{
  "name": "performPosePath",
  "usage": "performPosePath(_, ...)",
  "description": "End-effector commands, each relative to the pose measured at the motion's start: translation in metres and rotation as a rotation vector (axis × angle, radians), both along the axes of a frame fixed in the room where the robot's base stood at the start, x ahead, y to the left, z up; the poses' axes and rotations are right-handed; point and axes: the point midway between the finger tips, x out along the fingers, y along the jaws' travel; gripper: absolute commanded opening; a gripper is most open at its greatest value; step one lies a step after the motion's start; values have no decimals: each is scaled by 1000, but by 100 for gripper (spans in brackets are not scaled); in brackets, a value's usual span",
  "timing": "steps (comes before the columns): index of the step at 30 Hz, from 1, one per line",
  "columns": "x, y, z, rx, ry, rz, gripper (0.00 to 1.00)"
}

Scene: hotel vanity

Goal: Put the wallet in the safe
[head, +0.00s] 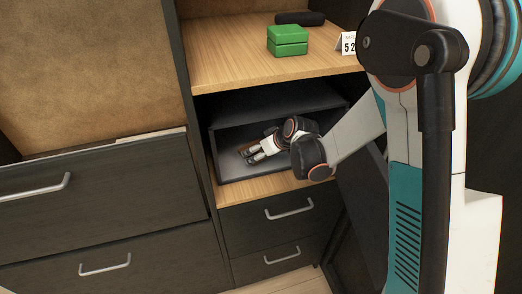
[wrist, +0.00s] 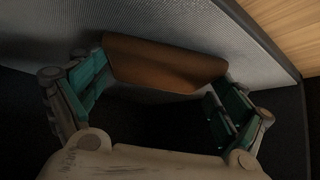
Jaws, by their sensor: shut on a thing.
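The safe (head: 228,141) is a dark open-fronted box in the cabinet below the wooden shelf. My gripper (head: 256,150) reaches inside it from the right, low over its grey floor. The brown wallet (wrist: 165,62) is between my fingers in the wrist view, and my gripper (wrist: 158,82) is shut on it. The wallet also shows as a small brown patch (head: 246,147) in the head view, mostly hidden by my fingers. Textured grey lining (wrist: 255,45) lies just past the wallet. I cannot tell whether the wallet touches the floor.
On the shelf above are a green box (head: 287,42), a dark case (head: 300,18) and a white number card (head: 349,43). Drawers (head: 290,208) sit below the safe. A dark door panel (head: 366,195) stands at the right. The safe's left floor is clear.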

Motion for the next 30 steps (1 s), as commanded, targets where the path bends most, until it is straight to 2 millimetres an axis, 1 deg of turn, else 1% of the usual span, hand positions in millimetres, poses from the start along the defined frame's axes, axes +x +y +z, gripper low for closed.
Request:
performPosePath(5, 0, 0, -3, 0, 0, 0, 62)
performPosePath(6, 0, 0, -3, 0, 0, 0, 95)
performPosePath(7, 0, 0, -3, 0, 0, 0, 100)
performPosePath(18, 0, 0, -2, 0, 0, 0, 100)
performPosePath(22, 0, 0, 1, 0, 0, 0, 100)
performPosePath(26, -8, -7, 14, 0, 0, -1, 100)
performPosePath(30, -23, -19, 36, 0, 0, -3, 100)
